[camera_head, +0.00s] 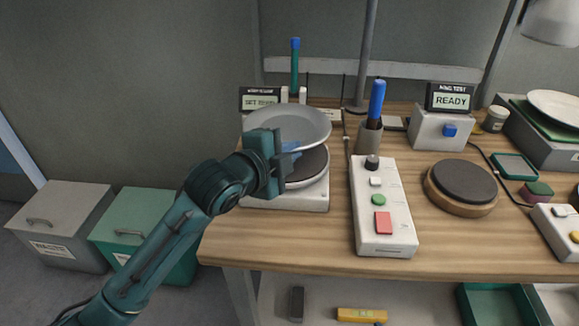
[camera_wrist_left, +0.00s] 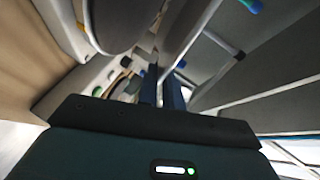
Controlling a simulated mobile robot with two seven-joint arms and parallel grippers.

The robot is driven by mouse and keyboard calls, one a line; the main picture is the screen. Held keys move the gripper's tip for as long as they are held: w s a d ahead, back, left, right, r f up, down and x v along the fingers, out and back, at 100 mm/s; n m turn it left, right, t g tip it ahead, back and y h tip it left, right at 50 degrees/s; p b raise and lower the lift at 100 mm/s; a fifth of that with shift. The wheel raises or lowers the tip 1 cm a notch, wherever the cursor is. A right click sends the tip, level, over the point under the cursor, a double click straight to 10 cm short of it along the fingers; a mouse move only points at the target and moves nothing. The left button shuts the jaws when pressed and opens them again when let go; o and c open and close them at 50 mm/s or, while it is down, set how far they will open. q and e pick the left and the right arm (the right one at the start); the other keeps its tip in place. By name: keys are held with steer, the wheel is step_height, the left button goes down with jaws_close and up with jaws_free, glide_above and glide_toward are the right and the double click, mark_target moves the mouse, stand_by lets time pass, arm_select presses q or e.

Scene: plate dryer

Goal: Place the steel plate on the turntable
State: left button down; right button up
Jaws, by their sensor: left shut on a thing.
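The steel plate (camera_head: 312,122) is a shallow grey dish in the head view. My left gripper (camera_head: 288,150) is shut on its near edge and holds it, slightly tilted, above a white device with a round dark top (camera_head: 308,168). A gap shows between plate and dark top at the front. A round dark-topped disc on a wooden base (camera_head: 464,182) stands bare to the right; it looks like the turntable, though I cannot be sure which one is. In the left wrist view, the fingers (camera_wrist_left: 161,88) are close together; the plate is hard to make out there. My right gripper is not in view.
A white control box (camera_head: 382,210) with buttons stands between the two discs. A cup with a blue-handled tool (camera_head: 376,105) stands behind it. A display reading READY (camera_head: 450,101) is at the back. A white plate (camera_head: 556,106) lies on a rack at right.

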mark_target(290, 182)
arm_select(q)
steer(key=shift+f, duration=1.8)
steer(key=shift+f, duration=0.1)
steer(key=c, duration=2)
jaws_free()
steer(key=shift+f, duration=0.25)
steer(key=o, duration=0.4)
steer(key=shift+o, duration=0.2)
steer(key=shift+r, duration=0.15)
steer(key=v, duration=1.2)
